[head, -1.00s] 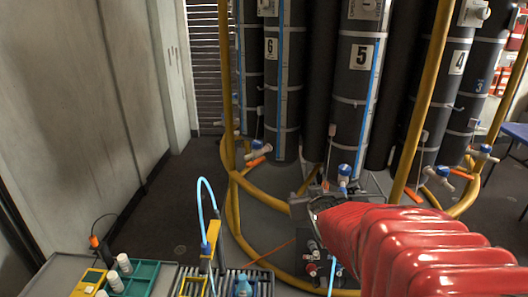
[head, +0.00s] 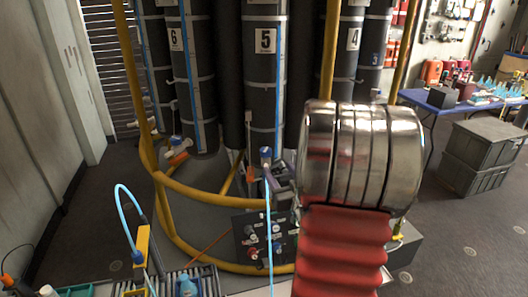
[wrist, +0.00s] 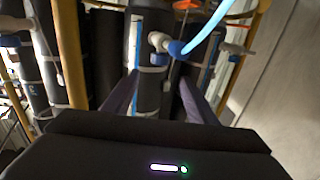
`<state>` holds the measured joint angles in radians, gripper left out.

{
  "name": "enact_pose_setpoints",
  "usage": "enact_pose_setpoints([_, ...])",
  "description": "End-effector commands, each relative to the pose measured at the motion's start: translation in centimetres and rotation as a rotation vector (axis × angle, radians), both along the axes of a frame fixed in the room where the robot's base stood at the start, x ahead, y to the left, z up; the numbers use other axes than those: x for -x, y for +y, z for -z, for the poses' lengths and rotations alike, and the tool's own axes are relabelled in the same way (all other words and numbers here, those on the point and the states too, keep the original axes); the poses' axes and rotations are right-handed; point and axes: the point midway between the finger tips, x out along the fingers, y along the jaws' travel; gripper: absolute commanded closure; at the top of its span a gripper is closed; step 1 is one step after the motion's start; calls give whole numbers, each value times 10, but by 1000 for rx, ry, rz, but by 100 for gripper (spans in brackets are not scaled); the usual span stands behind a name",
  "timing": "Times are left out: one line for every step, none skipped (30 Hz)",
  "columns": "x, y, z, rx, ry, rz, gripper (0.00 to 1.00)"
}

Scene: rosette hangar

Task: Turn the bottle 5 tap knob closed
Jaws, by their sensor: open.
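Bottle 5 (head: 264,75) is a tall dark cylinder with a white number label and a blue strip. Its tap has a blue knob (head: 265,153) low on the front. My gripper (head: 277,178) is just below and right of this knob in the head view, partly hidden by my arm. In the wrist view my open fingers (wrist: 158,92) point toward a white tap with a blue knob (wrist: 177,48). That knob shows just past the fingertips, toward the right finger. Nothing is between the fingers; contact with the knob cannot be told.
A light blue tube (head: 269,225) hangs below the tap and crosses the wrist view. Yellow pipes (head: 326,60) stand around the bottles. A dark panel with several knobs (head: 262,238) is below. Bottle 6 (head: 198,80) is left, bottle 4 (head: 350,75) right. Grey crates (head: 482,155) stand far right.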

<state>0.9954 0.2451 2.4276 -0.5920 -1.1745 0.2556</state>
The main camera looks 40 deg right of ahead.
Motion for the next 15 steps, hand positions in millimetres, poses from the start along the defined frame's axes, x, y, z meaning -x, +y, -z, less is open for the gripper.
enact_pose_setpoints([0, 0, 0, 0, 0, 0, 48])
enact_pose_setpoints([0, 0, 0, 0, 0, 0, 48])
enact_pose_setpoints([0, 0, 0, 0, 0, 0, 48])
enact_pose_setpoints([0, 0, 0, 0, 0, 0, 48])
enact_pose_setpoints([0, 0, 0, 0, 1, 0, 48])
enact_pose_setpoints([-1, 0, 0, 0, 1, 0, 48])
enact_pose_setpoints([-2, -1, 0, 0, 1, 0, 48])
enact_pose_setpoints([-3, -1, 0, 0, 1, 0, 48])
enact_pose_setpoints([-4, -2, 0, 0, 1, 0, 48])
enact_pose_setpoints([-6, -3, 0, 0, 1, 0, 48])
enact_pose_setpoints([-8, -4, 0, 0, 1, 0, 48])
enact_pose_setpoints([-11, -6, 0, 0, 1, 0, 48])
enact_pose_setpoints([-14, -7, 0, 0, 1, 0, 48])
enact_pose_setpoints([-18, -8, 0, 0, 1, -1, 48])
enact_pose_setpoints([-23, -10, 0, 0, 2, -2, 48])
